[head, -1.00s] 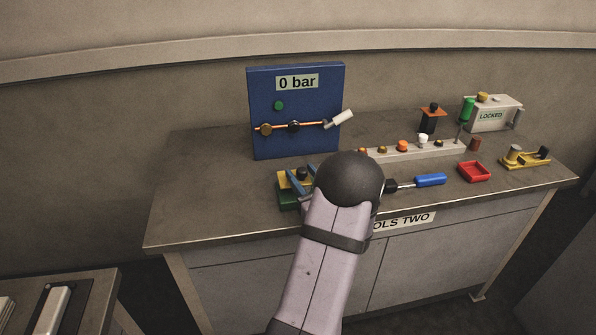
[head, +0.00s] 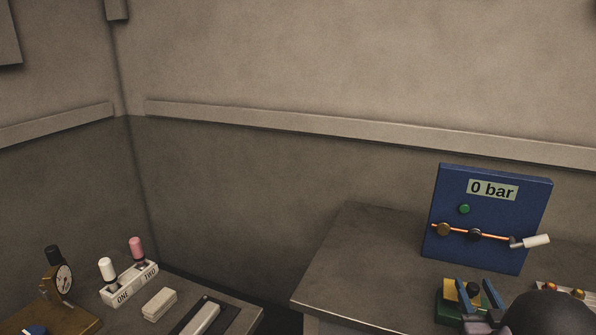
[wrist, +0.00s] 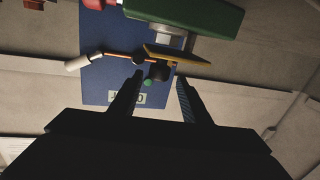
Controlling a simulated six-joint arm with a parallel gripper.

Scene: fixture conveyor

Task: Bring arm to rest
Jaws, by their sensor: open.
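My gripper (head: 478,291) shows at the lower right of the head view, its two blue fingers apart. It is at a green block with a yellow plate (head: 451,292) and a black knob on the bench. In the wrist view the open fingers (wrist: 160,79) point at this block, and the black knob (wrist: 158,72) appears between or just beyond the tips. I cannot tell whether they touch it. Nothing is seen held. My dark round arm joint hides part of the bench.
A blue panel (head: 500,256) reading "0 bar", with a white-handled lever (head: 536,241), stands behind the gripper. At the lower left are a dial gauge (head: 63,279), a ONE/TWO switch box (head: 130,284) and a pale block (head: 159,304).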

